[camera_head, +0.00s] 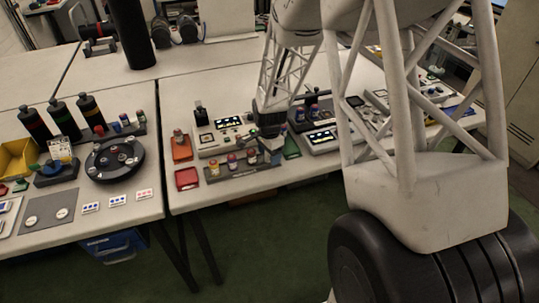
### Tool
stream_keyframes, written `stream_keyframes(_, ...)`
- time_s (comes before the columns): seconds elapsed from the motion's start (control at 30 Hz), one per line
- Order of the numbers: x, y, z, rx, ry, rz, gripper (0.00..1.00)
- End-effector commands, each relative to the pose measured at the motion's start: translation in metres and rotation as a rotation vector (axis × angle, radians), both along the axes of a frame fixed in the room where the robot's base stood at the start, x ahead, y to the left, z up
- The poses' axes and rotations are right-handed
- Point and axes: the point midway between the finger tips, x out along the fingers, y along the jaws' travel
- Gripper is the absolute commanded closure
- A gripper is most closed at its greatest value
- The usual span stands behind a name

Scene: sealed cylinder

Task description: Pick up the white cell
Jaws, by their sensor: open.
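My gripper (270,146) is at the end of the white lattice arm, low over the front of the right table. It points down at the right end of a grey rack (225,174). Its fingers are small and dark here; they look apart with nothing clearly between them. Several small cells stand upright in the rack, such as a left one (215,168), a middle one (232,162) and a right one (251,157). Their colours are hard to tell at this size. I cannot tell which is the white cell; my gripper may hide part of the rack's right end.
A control panel (222,138) with a lit display stands behind the rack, and another (320,139) right of my gripper. A red tray (187,179) and an orange tray (182,147) lie left. A black round carousel (115,160) is on the left table.

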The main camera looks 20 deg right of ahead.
Motion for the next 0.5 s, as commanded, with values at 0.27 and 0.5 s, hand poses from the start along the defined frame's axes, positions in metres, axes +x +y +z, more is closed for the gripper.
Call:
stream_keyframes(0.27, 0.0, 0.0, 0.0003, 0.0, 0.0, 0.0, 0.35)
stream_keyframes(0.5, 0.0, 0.0, 0.0004, 0.0, 0.0, 0.0, 0.5)
